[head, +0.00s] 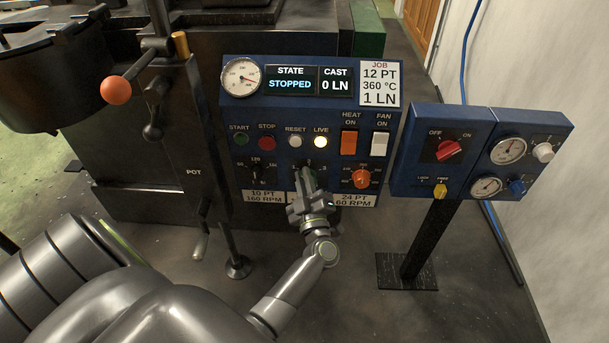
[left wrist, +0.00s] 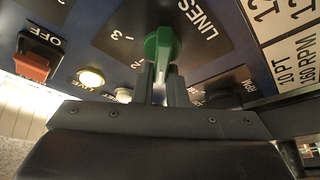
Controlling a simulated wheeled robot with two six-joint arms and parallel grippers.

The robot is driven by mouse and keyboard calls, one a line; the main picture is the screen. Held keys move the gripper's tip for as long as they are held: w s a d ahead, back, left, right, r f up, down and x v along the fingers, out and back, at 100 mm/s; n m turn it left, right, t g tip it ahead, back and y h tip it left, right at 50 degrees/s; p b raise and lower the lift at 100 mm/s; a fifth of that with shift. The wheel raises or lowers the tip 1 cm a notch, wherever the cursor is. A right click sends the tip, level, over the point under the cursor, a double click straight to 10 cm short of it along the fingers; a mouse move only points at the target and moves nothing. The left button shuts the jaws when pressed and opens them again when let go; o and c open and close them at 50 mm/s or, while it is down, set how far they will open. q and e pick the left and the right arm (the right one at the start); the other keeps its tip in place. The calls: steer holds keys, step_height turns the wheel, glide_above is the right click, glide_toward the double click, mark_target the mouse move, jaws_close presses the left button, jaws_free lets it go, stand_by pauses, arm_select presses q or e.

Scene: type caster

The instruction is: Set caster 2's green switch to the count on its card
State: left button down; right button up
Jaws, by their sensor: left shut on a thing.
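The green switch (left wrist: 161,45) sits on a dark dial plate marked LINES, with 2 and 3 readable beside it in the left wrist view. My left gripper (left wrist: 160,84) is shut on the green switch. I cannot tell which number the switch points at. In the head view my left gripper (head: 308,180) covers the switch at the lower middle of the blue panel (head: 222,120). The white job card (head: 379,84) at the panel's top right reads 12 PT, 360 °C, 1 LN. The display (head: 306,82) reads STOPPED and CAST 0 LN. My right gripper is not in view.
An orange knob (head: 361,178) and a black dial (head: 256,171) flank my gripper closely. An orange heat switch (head: 348,142) and white fan switch (head: 379,143) sit above right. A second blue box (head: 420,150) on a post stands right. An orange-balled lever (head: 117,90) stands left.

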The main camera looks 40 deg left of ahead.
arm_select(q)
steer(key=shift+s+f+n+g+p, duration=0.15)
steer(key=shift+n+g+p, duration=0.2)
steer(key=shift+n, duration=0.4)
steer(key=shift+w+f+n+g+p, duration=0.1)
steer(key=shift+f+n+g+p, duration=0.15)
steer(key=shift+n, duration=0.55)
steer(key=shift+s+f+n+g+p, duration=0.1)
steer(key=shift+n+g+p, duration=0.25)
steer(key=shift+n, duration=0.4)
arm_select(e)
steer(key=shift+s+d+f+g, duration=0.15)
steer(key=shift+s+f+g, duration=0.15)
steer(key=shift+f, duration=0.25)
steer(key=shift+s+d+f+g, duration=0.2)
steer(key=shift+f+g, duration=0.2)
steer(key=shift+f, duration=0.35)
arm_select(q)
steer(key=c, duration=1.5)
jaws_free()
steer(key=shift+w+d, duration=0.1)
steer(key=shift+w, duration=0.1)
steer(key=shift+o, duration=0.2)
steer(key=shift+r, duration=0.1)
